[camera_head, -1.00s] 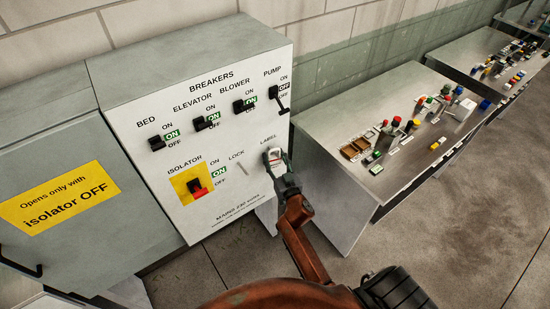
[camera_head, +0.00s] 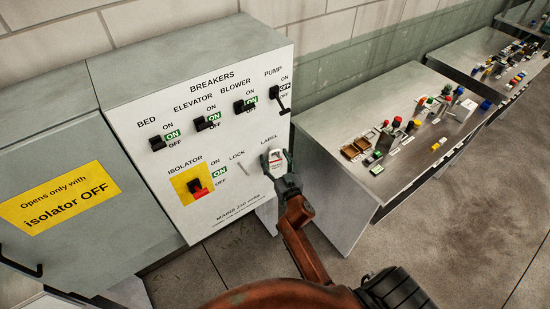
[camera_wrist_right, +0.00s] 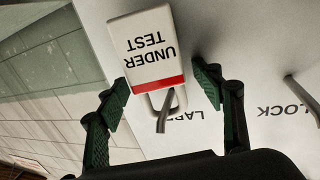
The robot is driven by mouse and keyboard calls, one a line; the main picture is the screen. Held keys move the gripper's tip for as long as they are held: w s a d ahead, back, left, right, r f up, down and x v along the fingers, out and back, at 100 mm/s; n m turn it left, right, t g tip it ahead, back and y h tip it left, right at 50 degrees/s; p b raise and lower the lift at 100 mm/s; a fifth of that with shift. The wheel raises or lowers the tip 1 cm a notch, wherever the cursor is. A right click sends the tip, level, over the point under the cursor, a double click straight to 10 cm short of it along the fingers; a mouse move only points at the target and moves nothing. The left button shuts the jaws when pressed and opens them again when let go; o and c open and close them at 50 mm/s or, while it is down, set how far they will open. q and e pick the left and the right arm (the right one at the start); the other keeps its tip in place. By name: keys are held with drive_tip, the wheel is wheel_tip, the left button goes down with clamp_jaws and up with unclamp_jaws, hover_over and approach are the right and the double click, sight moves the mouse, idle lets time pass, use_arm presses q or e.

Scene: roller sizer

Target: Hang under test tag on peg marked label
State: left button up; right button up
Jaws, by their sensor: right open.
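The under test tag (camera_wrist_right: 150,50) is a white plate with a red band and a wire loop, inverted in the right wrist view. It also shows at the panel in the head view (camera_head: 275,157). The grey peg marked LABEL (camera_wrist_right: 162,122) passes through the loop, so the tag hangs on it against the panel. My right gripper (camera_wrist_right: 160,92) is open, its green-padded fingers apart on either side of the tag and loop. In the head view the right gripper (camera_head: 276,162) is at the panel's lower right and partly hides the tag. My left gripper is out of view.
The breaker panel (camera_head: 228,130) carries switches and a red isolator knob (camera_head: 197,187). The LOCK peg (camera_head: 242,168) stands beside the LABEL peg and is bare. A metal table (camera_head: 340,125) with small parts stands at the right.

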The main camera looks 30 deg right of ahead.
drive_tip(key=s+a, duration=0.2)
drive_tip(key=s, duration=1)
drive_tip(key=s+a+f+n+g+y, duration=0.1)
drive_tip(key=s+f+g, duration=0.2)
drive_tip(key=f, duration=1)
drive_tip(key=s+a+f+g+y, duration=0.15)
drive_tip(key=s+f, duration=0.25)
drive_tip(key=f, duration=1)
drive_tip(key=s+a+f+n+g, duration=0.1)
drive_tip(key=s+a+f+g, duration=0.2)
drive_tip(key=f, duration=1)
drive_tip(key=s+d+f+g, duration=0.1)
drive_tip(key=s+f+g, duration=0.4)
drive_tip(key=s+f, duration=1.25)
drive_tip(key=s+d+f+g, duration=0.1)
drive_tip(key=s+f+g, duration=0.1)
drive_tip(key=s, duration=0.8)
drive_tip(key=s+d+f+n+g, duration=0.1)
drive_tip(key=s+f, duration=0.3)
drive_tip(key=s, duration=0.7)
drive_tip(key=shift+d+f+g, duration=0.2)
drive_tip(key=shift+d+g, duration=0.25)
drive_tip(key=shift+g, duration=0.3)
drive_tip(key=shift+y, duration=0.25)
